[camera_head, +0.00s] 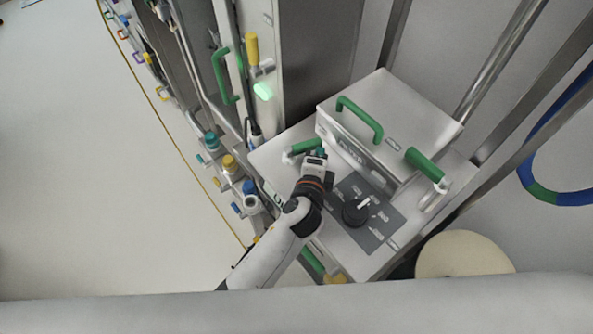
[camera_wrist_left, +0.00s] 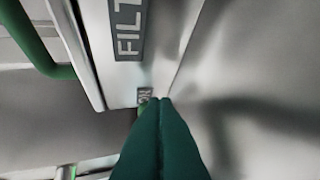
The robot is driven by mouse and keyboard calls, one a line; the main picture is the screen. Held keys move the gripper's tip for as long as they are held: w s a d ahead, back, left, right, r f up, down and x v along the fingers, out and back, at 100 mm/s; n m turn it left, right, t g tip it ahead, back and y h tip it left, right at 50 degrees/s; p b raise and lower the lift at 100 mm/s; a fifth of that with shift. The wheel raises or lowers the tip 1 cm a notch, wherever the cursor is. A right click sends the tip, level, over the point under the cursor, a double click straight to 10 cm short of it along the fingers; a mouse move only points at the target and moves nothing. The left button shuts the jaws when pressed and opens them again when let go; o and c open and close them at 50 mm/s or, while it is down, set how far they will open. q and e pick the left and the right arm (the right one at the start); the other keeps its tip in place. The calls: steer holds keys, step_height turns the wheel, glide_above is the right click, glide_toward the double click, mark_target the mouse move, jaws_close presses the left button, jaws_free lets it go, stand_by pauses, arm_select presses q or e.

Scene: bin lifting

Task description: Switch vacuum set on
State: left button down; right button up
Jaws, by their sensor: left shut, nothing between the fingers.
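The vacuum set is a light grey unit with a raised box (camera_head: 392,112) on top and a dark panel with a black rotary knob (camera_head: 355,211). My left gripper (camera_head: 320,153) is above the unit's top, by the box's front left corner and left of the knob. Its green fingers (camera_wrist_left: 160,102) are shut together and empty. In the left wrist view, a dark label reading "FILT" (camera_wrist_left: 130,28) and a small label (camera_wrist_left: 145,95), too small to read surely, lie close to the fingertips. I cannot tell if they touch. My right gripper is not in view.
A green lever (camera_head: 306,146) is beside my gripper. A tall metal cabinet (camera_head: 290,60) stands behind left, metal posts at right. Coloured valves (camera_head: 230,163) line the left side.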

arm_select(q)
steer(key=shift+w+a+r, duration=0.1)
steer(key=shift+w, duration=0.95)
steer(key=v, duration=1.2)
steer(key=shift+b, duration=0.35)
steer(key=shift+s, duration=0.1)
